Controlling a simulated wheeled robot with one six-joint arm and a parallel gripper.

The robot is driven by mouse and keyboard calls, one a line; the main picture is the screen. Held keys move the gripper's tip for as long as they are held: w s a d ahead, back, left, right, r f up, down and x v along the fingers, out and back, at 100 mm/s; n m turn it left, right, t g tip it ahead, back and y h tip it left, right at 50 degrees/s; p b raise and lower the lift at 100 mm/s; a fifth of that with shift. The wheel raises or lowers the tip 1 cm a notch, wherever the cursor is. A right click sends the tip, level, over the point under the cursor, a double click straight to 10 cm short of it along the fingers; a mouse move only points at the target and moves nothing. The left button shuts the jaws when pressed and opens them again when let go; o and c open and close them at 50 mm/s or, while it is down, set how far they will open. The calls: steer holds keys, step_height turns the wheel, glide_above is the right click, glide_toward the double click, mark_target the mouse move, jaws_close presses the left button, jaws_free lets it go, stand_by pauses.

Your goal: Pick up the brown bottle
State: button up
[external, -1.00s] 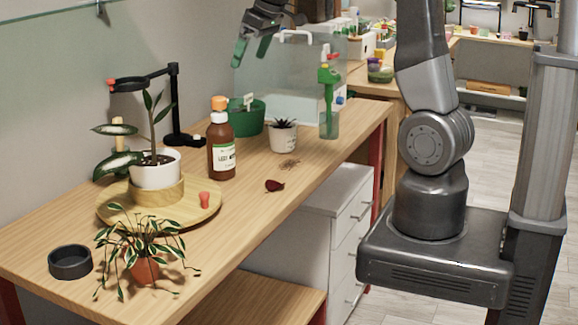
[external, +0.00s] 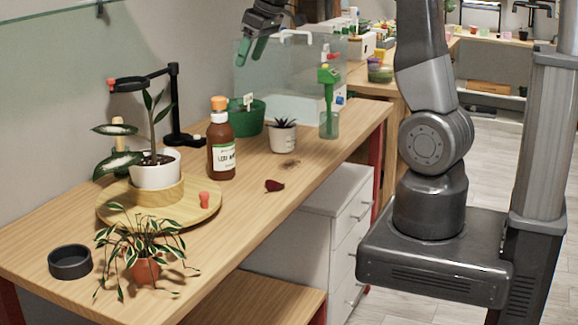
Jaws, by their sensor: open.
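The brown bottle (external: 221,148) stands upright on the wooden table, near its middle. My gripper (external: 251,54) is above and to the right of the bottle in the picture, well over the table. Its green-tipped fingers point down and are apart, with nothing between them. It does not touch the bottle.
A green pot (external: 247,117) stands just behind the bottle, and a small white succulent pot (external: 283,137) is to its right. A round wooden tray (external: 112,212) with a potted plant is at left. A dark red leaf (external: 274,186) lies on clear tabletop in front.

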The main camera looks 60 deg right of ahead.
steer(key=m+g+h+b, duration=0.3)
steer(key=m+h+b, duration=0.1)
steer(key=m+b, duration=0.8)
glide_above(220, 108)
steer(key=a+p, duration=0.1)
steer(key=a, duration=0.2)
step_height(220, 108, down, 2)
steer(key=f+m, duration=0.1)
steer(key=x, duration=0.8)
steer(key=shift+d+r, duration=0.15)
steer(key=shift+d, duration=0.25)
steer(key=shift+p+x, duration=0.7)
steer(key=shift+x, duration=1.95)
steer(key=shift+s, duration=0.15)
steer(key=shift+c, duration=0.4)
jaws_close()
